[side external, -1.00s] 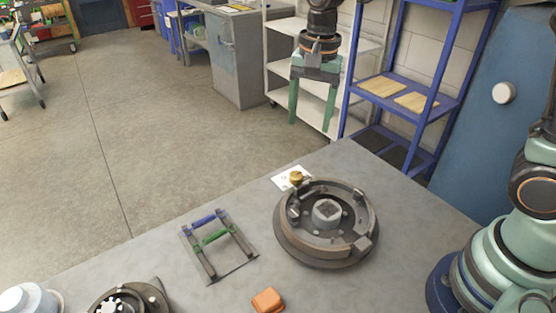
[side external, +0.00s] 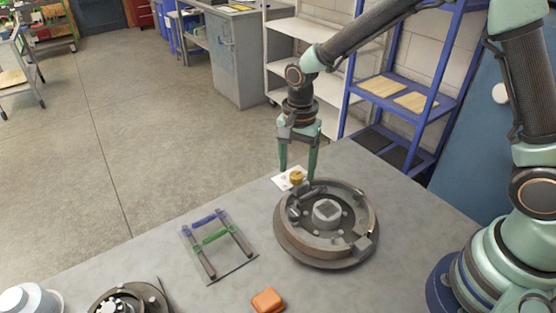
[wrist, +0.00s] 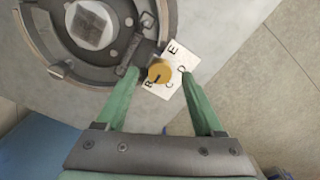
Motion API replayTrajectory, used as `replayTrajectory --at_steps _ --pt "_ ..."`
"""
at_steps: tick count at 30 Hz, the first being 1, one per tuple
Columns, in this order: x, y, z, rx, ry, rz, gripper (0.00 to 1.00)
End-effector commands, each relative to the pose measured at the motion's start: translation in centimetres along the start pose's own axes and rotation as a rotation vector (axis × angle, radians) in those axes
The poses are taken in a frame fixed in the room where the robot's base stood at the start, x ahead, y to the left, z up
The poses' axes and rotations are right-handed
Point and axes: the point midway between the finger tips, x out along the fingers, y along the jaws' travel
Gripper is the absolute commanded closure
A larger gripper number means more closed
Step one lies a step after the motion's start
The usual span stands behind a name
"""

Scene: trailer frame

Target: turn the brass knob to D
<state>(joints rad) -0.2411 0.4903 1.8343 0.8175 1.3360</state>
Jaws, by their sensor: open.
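The brass knob (side external: 297,178) stands on a white lettered card (side external: 283,182) beside the round dark fixture. In the wrist view the knob (wrist: 159,72) has a dark mark on its lower left side, towards a letter that looks like B. The letters C, D and E show on the card (wrist: 181,55) around its right side. My gripper (side external: 297,174) points down over the knob, with its green fingers apart. In the wrist view my gripper (wrist: 159,76) has one fingertip on each side of the knob, with a gap visible on the right; contact on the left is unclear.
The round fixture (side external: 287,245) lies close beside the knob, and its dark block (wrist: 143,52) is near the left finger. A frame with blue and green bars (side external: 216,236) and an orange block (side external: 267,300) lie on the grey table (side external: 180,285).

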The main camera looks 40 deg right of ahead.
Motion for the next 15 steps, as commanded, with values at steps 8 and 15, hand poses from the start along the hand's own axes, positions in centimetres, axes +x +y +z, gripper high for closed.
replayTrajectory --at_steps 8,15 --pt "1.2 0.01 0.0 0.0 0.0 -0.001 0.31" --pt "1.17 0.01 0.0 0.0 0.0 -0.001 0.53"
